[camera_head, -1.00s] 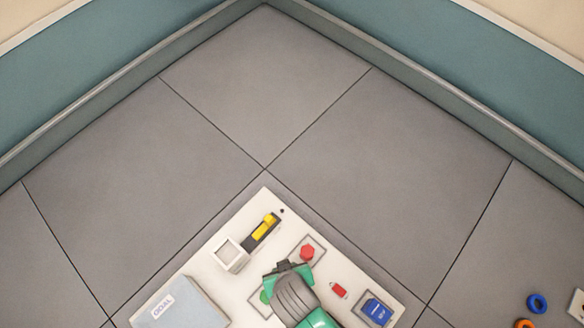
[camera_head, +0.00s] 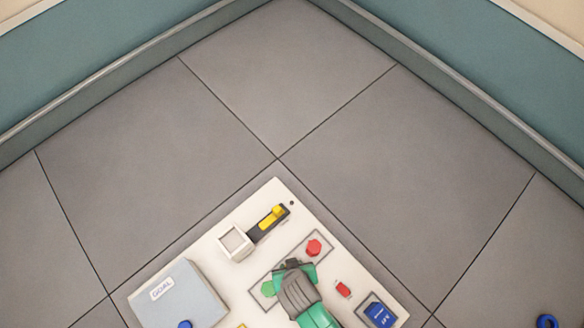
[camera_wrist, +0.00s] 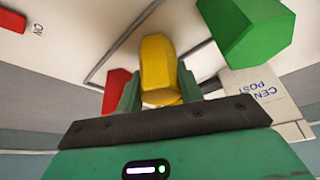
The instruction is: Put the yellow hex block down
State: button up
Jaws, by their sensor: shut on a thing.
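The yellow hex block (camera_wrist: 157,68) is between the green fingers of my gripper (camera_wrist: 159,88) in the wrist view, and the gripper is shut on it. In the head view my gripper (camera_head: 294,276) is over the white board and hides the block. A red hex block (camera_head: 314,247) and a green hex block (camera_head: 268,288) lie on either side of it, in a thin outlined area. In the wrist view the red block (camera_wrist: 116,88) is left and the green block (camera_wrist: 245,28) right. Whether the yellow block touches the board I cannot tell.
On the white board (camera_head: 205,248) stand a square white open box (camera_head: 236,243), a dark rail with a yellow piece (camera_head: 272,217), a grey box labelled GOAL (camera_head: 182,296), a small red part (camera_head: 344,288) and a blue item in a tray (camera_head: 379,314).

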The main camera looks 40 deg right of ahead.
jog(key=shift+f, duration=0.1)
jog(key=o, duration=1)
jog(key=p+v, duration=0.2)
jog(key=v, duration=1)
jog(key=shift+a+p, duration=0.1)
jog(key=shift+p, duration=0.2)
